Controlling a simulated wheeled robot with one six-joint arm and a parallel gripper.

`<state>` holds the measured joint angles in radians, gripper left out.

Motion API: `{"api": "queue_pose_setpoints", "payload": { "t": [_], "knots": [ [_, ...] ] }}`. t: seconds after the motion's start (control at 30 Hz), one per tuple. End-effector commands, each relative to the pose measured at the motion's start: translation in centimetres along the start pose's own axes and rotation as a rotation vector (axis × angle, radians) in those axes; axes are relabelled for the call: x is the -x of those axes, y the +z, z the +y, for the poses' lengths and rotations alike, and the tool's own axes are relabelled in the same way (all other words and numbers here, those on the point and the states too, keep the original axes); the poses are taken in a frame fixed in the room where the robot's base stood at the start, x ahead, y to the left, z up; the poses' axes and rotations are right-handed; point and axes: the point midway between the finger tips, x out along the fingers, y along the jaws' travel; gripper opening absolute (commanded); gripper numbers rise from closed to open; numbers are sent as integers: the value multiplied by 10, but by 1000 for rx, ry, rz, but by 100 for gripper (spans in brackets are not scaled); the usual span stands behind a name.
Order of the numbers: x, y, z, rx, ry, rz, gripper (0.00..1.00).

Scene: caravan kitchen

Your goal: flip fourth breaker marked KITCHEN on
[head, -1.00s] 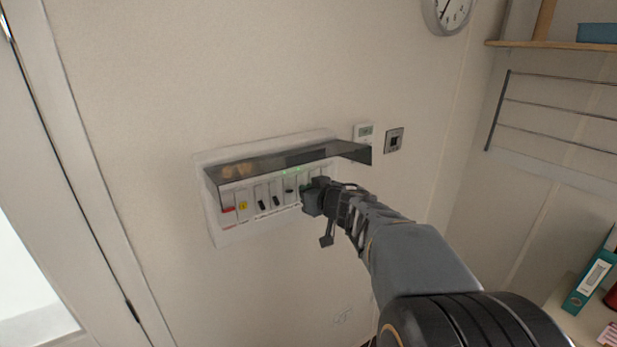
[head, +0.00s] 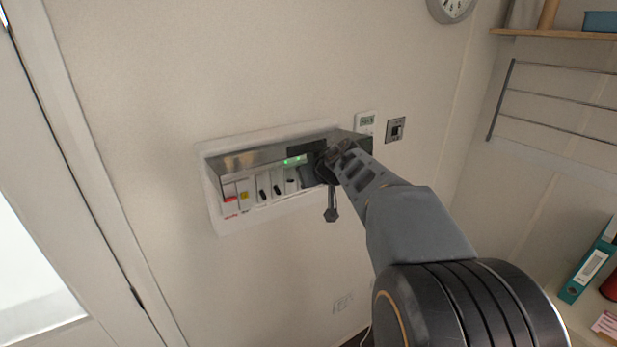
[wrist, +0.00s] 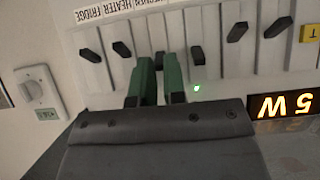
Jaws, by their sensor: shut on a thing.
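The white breaker panel (head: 214,200) is set in the wall, with a row of black switches in the wrist view. My gripper (wrist: 160,75) has its green fingers closed around one black switch (wrist: 159,60), the fourth counted from the yellow button's side. Only the top of that switch shows between the fingers. Neighbouring switches (wrist: 197,55) stand free on both sides. In the head view, my gripper (head: 316,174) is at the right part of the panel and hides the switches there.
A dark lid (head: 250,157) juts out above the switches, close over my gripper. A yellow button (head: 244,196) and a red switch (head: 231,199) sit at the panel's left end. A thermostat (head: 366,122) and a wall switch (head: 396,130) are to the right. An orange display (wrist: 285,105) is lit.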

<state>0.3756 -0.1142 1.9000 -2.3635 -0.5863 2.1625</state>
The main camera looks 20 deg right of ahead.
Motion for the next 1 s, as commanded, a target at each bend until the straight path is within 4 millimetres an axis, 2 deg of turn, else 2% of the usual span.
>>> {"api": "queue_pose_setpoints", "payload": {
  "t": [0.33, 0.37, 0.6, 0.87, 1.0],
  "knots": [
    [0, 0, 0, 0, -1, -1, 0],
    [0, 0, 0, 0, -1, -1, 14],
    [0, 0, 0, 0, -1, -1, 37],
    [1, 0, 0, 0, 0, 0, 37],
    [14, 0, 0, 0, 1, 2, 37]
  ]
}}
